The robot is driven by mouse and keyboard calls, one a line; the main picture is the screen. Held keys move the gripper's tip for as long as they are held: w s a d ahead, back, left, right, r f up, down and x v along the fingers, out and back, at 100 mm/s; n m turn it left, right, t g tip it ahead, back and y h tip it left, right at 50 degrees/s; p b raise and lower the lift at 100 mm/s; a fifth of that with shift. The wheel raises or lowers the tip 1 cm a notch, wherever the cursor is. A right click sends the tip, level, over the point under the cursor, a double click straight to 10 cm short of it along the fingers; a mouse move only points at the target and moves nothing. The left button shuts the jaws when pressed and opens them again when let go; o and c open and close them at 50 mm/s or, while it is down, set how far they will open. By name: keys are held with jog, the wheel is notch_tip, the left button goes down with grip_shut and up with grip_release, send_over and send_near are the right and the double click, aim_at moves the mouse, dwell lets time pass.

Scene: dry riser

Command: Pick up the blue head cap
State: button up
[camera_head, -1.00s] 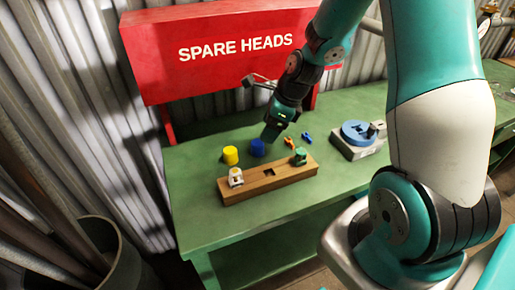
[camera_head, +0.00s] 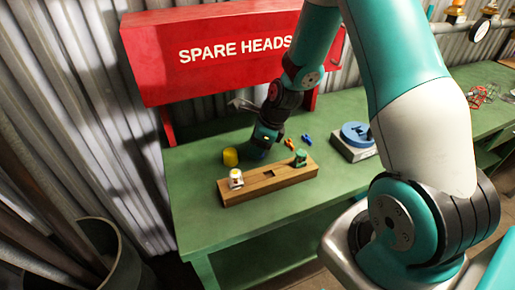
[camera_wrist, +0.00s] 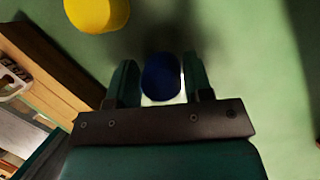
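The blue head cap (camera_wrist: 161,78) sits on the green bench in the wrist view, between the two fingers of my gripper (camera_wrist: 160,85). The fingers stand on either side of it, with a narrow gap visible at least on the left, so they look open around it. In the head view my gripper (camera_head: 262,150) is low over the bench and hides the blue cap.
A yellow cap (camera_head: 230,157) stands left of my gripper. A wooden block (camera_head: 262,185) holding a white piece (camera_head: 236,178) and a green piece (camera_head: 300,158) lies in front. Small orange (camera_head: 290,144) and blue (camera_head: 307,140) parts and a blue round device (camera_head: 356,134) are to the right.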

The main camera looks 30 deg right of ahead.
jog(key=c, duration=0.4)
